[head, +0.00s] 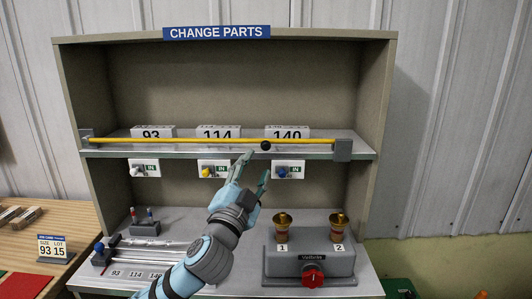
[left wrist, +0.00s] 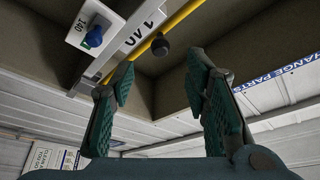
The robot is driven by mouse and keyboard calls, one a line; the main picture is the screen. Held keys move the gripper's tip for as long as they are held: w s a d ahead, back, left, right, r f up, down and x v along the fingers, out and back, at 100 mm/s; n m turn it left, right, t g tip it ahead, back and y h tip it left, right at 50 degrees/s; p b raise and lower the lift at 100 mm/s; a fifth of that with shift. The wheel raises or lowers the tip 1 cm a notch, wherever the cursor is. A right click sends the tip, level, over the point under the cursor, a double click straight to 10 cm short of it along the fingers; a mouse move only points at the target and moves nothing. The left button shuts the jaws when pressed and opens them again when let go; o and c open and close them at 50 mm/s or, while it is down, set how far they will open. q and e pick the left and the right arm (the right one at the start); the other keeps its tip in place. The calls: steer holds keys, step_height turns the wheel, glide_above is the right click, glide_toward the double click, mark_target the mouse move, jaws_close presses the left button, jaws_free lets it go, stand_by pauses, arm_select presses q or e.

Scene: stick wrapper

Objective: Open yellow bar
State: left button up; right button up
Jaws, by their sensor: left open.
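The yellow bar (head: 205,141) lies level across the front of the upper shelf, from a hinge bracket at the left to a grey block (head: 342,150) at the right. A black knob (head: 266,146) sits on it right of the middle. My left gripper (head: 253,168) is open and empty, just below the bar and the knob, apart from them. In the left wrist view the bar (left wrist: 186,13) and the knob (left wrist: 159,46) show above and beyond the open fingers (left wrist: 163,85). My right gripper is not in view.
Labels 93, 114 and 140 (head: 287,132) stand behind the bar. Small knobs on white plates, such as the blue one (head: 283,172), hang under the shelf edge. A grey box (head: 309,263) with two brass pieces and a red dial stands lower right.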

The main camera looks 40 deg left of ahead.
mark_target(265, 148)
arm_select(q)
steer(key=p+x, duration=0.1)
steer(key=x, duration=0.8)
steer(key=shift+w+a+r+p, duration=0.1)
steer(key=shift+w+r+p, duration=0.05)
steer(key=shift+w+p, duration=0.2)
steer(key=shift+s, duration=0.1)
steer(key=c, duration=0.8)
jaws_close()
